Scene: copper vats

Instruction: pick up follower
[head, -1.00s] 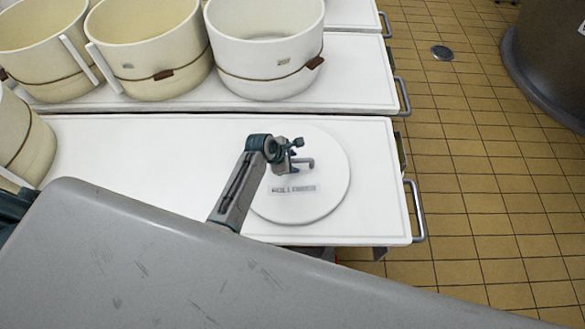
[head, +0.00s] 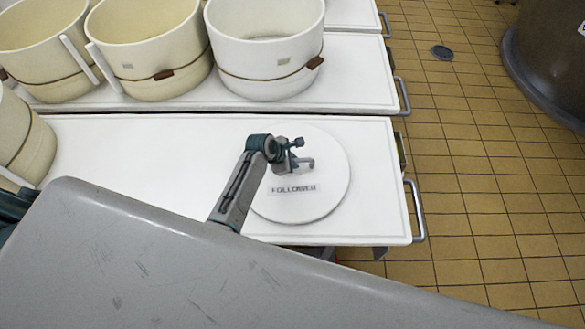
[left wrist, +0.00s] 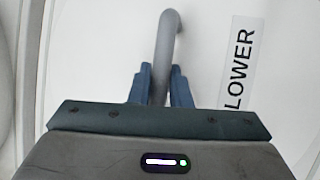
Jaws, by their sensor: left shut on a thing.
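The follower (head: 323,190) is a round white disc with a label reading FOLLOWER and a grey bar handle. It lies on the white table (head: 130,150) near its right end. My left gripper (head: 299,165) is over the disc, shut on the handle. In the left wrist view the grey handle (left wrist: 168,38) runs between the two blue fingers (left wrist: 159,88), and part of the label (left wrist: 237,65) shows to the right. I cannot tell whether the disc is touching the table. My right gripper is out of view.
Several cream and white tubs (head: 265,50) stand on the table behind and at the left. A metal rail handle (head: 415,210) sticks out at the table's right end. Tiled floor (head: 480,190) is open to the right, with a large dark vat (head: 550,60) at the far right.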

